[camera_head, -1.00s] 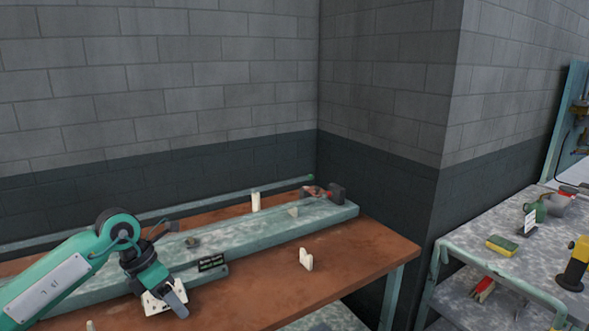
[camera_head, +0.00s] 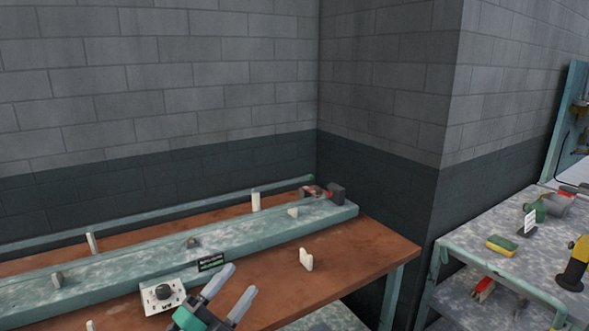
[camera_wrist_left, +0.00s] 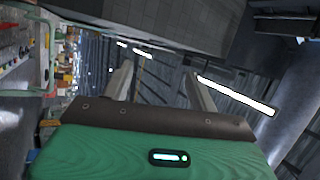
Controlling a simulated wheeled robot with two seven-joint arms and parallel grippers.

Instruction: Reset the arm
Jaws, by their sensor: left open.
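My left gripper (camera_head: 229,291) shows at the bottom of the head view, in front of the workbench. Its two grey fingers point up and to the right, spread apart with nothing between them. In the left wrist view the same fingers (camera_wrist_left: 160,88) stand apart and empty, with wall and ceiling lights behind them. The rest of my left arm is below the head view's edge. My right gripper does not show.
A brown workbench (camera_head: 340,262) carries a long pale green bed (camera_head: 130,262) with small posts. A white box with a black knob (camera_head: 163,296) sits at its front, near my left gripper. A white holder (camera_head: 306,259) stands to the right. A second table (camera_head: 470,258) is at the far right.

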